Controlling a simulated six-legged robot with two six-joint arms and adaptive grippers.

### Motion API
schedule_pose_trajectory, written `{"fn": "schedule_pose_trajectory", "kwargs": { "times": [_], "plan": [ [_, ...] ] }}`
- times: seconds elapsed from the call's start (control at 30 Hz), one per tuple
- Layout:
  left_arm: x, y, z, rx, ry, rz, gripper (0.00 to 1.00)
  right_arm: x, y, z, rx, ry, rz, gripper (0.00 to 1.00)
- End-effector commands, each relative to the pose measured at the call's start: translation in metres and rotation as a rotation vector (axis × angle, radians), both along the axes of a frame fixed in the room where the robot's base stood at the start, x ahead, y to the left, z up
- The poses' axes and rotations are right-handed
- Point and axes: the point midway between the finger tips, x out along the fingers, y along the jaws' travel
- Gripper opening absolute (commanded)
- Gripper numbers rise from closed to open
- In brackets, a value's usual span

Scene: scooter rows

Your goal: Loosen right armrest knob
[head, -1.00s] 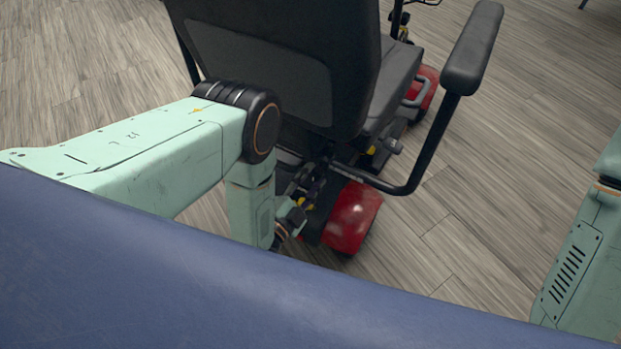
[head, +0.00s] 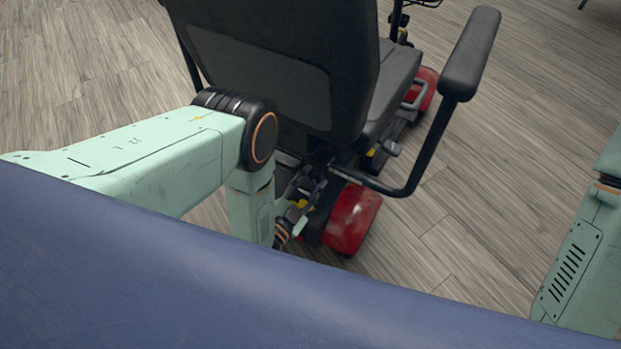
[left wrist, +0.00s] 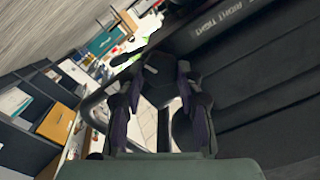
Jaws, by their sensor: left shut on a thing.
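The scooter's right armrest (head: 470,55) has a black pad on a bent dark tube that runs down to behind the seat (head: 300,60). My left arm reaches down behind the seat, and its gripper (head: 316,180) is small and partly hidden in the dark parts under the backrest. In the left wrist view my left gripper (left wrist: 160,78) has its two fingers on either side of a dark knob (left wrist: 158,88) and is shut on it. The knob sits by a dark bar (left wrist: 215,30) with pale lettering that seems to read "RIGHT TIGHT". My right gripper is out of view.
The red rear body (head: 352,218) of the scooter is just below the armrest tube. The wood-look floor (head: 520,170) is clear to the right. Shelves with boxes (left wrist: 57,122) show in the left wrist view's background.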

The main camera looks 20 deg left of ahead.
Motion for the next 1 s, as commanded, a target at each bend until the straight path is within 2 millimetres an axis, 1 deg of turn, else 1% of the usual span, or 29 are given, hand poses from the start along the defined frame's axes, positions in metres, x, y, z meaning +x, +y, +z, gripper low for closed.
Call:
{"fn": "schedule_pose_trajectory", "kwargs": {
  "times": [0.03, 0.3, 1.0],
  "plan": [
    [-0.001, 0.001, 0.001, -0.044, 0.012, 0.001, 0.04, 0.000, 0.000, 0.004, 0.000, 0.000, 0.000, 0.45],
    [0.000, 0.001, 0.001, -0.293, 0.072, 0.001, 0.04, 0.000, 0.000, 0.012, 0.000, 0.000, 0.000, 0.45],
    [0.000, 0.001, 0.000, -0.939, 0.227, 0.000, 0.04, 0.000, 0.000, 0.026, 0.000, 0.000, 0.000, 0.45]
  ]
}}
